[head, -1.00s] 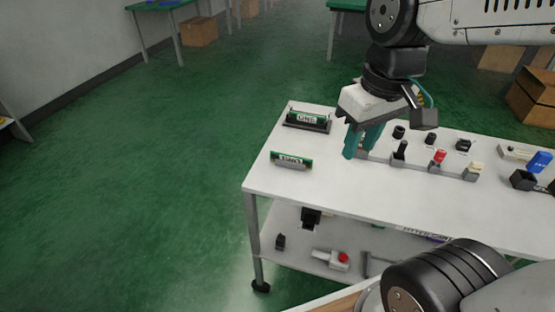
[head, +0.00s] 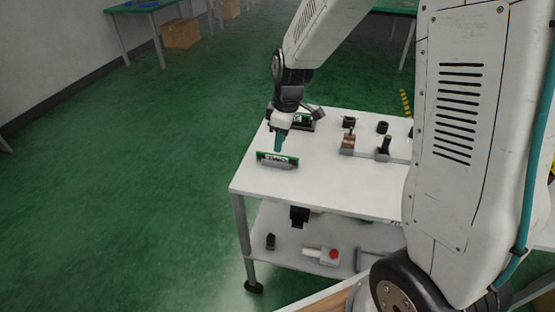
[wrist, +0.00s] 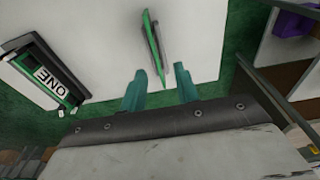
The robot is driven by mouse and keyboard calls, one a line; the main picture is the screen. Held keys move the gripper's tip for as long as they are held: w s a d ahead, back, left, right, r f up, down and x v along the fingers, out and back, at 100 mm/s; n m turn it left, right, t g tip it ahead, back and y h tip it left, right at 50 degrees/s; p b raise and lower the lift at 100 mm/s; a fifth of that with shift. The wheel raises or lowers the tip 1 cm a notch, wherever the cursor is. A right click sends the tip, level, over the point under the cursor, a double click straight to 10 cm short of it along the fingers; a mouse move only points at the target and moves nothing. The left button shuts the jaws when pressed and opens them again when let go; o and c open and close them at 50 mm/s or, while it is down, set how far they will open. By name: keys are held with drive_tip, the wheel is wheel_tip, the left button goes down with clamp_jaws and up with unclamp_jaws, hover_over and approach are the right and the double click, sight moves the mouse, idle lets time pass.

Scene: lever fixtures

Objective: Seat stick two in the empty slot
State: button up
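Stick two (head: 278,160), a green board with a white label reading TWO, stands on edge in a low grey holder (head: 276,166) on the white table. In the wrist view it shows nearly edge-on as a thin green strip (wrist: 153,45). My gripper (head: 278,148) points down just above and behind it; its teal fingers (wrist: 160,76) are apart, with the strip's near end in line with the gap. Nothing is held. Stick one (wrist: 50,82), labelled ONE, sits in a dark base (wrist: 22,65); the head view shows that base (head: 303,121) partly hidden. I cannot make out the empty slot.
Lever fixtures, including a brown-topped one (head: 348,143) and a black one (head: 384,147), stand to the right. The tabletop (head: 320,190) in front is clear. A lower shelf holds a grey part with a red knob (head: 325,256). My arm hides the table's right side.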

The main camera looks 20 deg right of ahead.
sight(277, 155)
drive_tip(key=f, duration=0.3)
drive_tip(key=w+f, duration=0.1)
drive_tip(key=f, duration=0.1)
drive_tip(key=shift+a+f, duration=0.15)
drive_tip(key=shift+a, duration=0.05)
drive_tip(key=shift+c, duration=0.3)
clamp_jaws()
